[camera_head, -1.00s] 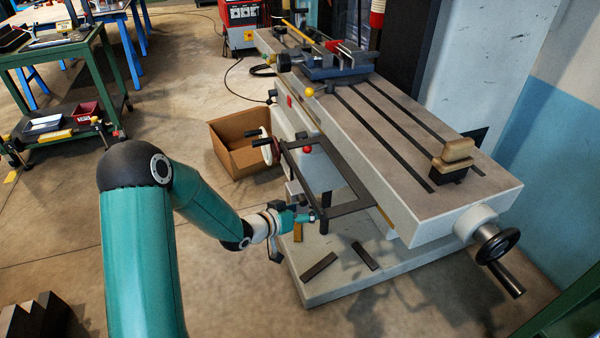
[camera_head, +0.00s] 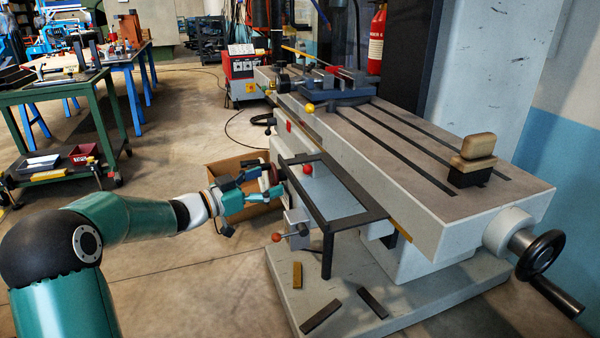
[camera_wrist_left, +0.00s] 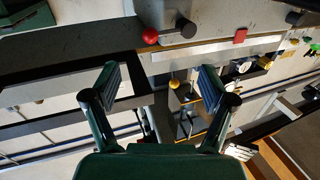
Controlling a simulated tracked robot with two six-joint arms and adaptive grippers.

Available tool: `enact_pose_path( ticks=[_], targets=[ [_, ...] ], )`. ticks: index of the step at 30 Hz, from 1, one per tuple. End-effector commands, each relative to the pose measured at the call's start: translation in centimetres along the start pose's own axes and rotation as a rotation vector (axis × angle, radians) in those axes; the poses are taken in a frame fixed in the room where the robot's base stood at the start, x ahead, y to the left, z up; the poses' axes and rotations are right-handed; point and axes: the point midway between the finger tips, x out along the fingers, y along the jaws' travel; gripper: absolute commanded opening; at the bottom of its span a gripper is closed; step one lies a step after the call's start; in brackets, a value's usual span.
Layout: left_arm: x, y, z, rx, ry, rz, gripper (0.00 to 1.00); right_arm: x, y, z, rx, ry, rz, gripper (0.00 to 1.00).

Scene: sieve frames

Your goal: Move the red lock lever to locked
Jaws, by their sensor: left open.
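A lever with a red ball knob (camera_head: 307,169) sits at the side of the grey machine, seen through the dark rectangular frame. A red ball (camera_wrist_left: 150,36) on a short bar also shows at the top of the left wrist view. My left gripper (camera_head: 272,182) is open and empty, just left of the frame and apart from the red knob. In the left wrist view its two fingers (camera_wrist_left: 160,85) are spread, with the red ball above them. Whether the lever is locked cannot be told. My right gripper is not in view.
The dark frame (camera_head: 345,222) juts out from the machine near my gripper. An orange-knobbed lever (camera_head: 277,237) is below it and a yellow knob (camera_head: 309,107) above. A cardboard box (camera_head: 225,168) stands behind the gripper. Open floor lies at the left.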

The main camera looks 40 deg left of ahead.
Motion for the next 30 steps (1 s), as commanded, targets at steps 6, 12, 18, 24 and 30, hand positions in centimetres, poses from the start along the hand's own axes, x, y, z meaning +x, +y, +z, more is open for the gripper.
enact_pose_path(
  ticks=[6,12,18,24,30],
  targets=[
    [5.0,0.2,0.2,0.0,0.002,0.003,0.83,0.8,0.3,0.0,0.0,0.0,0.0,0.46],
    [8.4,0.1,0.2,-0.001,0.001,0.001,0.83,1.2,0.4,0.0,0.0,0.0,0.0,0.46],
    [10.1,0.0,0.1,-0.001,0.0,-0.001,0.83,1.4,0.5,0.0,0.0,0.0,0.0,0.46],
    [10.3,0.0,0.0,-0.001,0.0,-0.002,0.83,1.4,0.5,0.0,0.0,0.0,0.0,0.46],
    [10.3,0.0,0.1,-0.001,0.0,-0.002,0.72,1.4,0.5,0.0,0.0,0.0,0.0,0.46]
  ],
)
